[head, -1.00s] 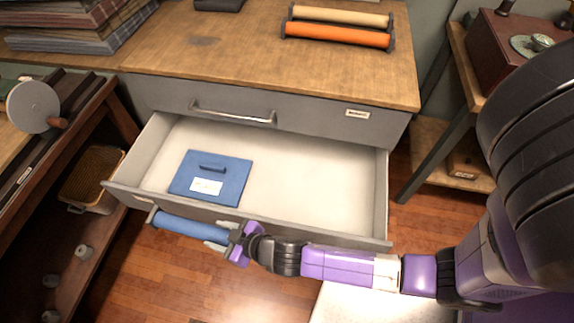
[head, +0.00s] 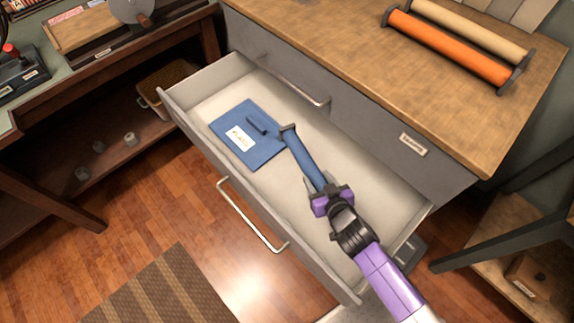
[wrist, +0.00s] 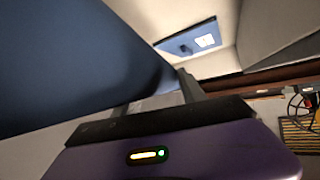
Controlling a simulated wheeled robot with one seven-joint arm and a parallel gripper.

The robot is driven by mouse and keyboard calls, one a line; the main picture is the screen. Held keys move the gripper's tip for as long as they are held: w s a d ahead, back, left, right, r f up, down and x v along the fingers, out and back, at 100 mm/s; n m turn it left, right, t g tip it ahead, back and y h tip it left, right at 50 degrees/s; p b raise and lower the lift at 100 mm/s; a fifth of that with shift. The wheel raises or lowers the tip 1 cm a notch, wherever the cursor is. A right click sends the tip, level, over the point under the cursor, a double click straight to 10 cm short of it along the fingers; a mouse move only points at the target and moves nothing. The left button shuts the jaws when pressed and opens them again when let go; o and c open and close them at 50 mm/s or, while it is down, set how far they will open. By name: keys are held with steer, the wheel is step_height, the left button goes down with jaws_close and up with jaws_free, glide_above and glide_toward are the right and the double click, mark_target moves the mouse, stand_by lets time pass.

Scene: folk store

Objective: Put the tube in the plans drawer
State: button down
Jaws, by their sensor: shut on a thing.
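The blue tube (head: 303,158) with dark end caps is held at its near end by my gripper (head: 322,188), which is shut on it. In the head view the tube appears over the inside of the open grey drawer (head: 208,109), slanting up and left. I cannot tell whether it touches the drawer floor. In the wrist view the tube (wrist: 70,60) fills the upper left, large and close. A blue flat folder (head: 262,150) with a handle and white label lies on the drawer's left part; it also shows in the wrist view (wrist: 190,40).
An upper drawer (head: 300,88) is shut under the wooden top. Orange (head: 450,48) and tan (head: 470,30) rolls lie on that top. A dark bench (head: 110,65) stands at the left. A striped mat (head: 160,290) lies on the wood floor.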

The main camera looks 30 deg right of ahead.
steer(key=shift+m+h, duration=0.6)
steer(key=d+f+b, duration=0.1)
steer(key=f, duration=0.1)
steer(key=d+f+b, duration=0.1)
steer(key=d+f, duration=0.1)
steer(key=f, duration=0.1)
steer(key=d+f+b, duration=0.1)
steer(key=f, duration=0.2)
steer(key=shift+s+d+f, duration=0.15)
steer(key=shift+f, duration=0.05)
steer(key=shift+f+b, duration=1.05)
steer(key=shift+f, duration=0.9)
steer(key=shift+f, duration=0.15)
steer(key=c, duration=0.7)
jaws_free()
steer(key=shift+o, duration=0.2)
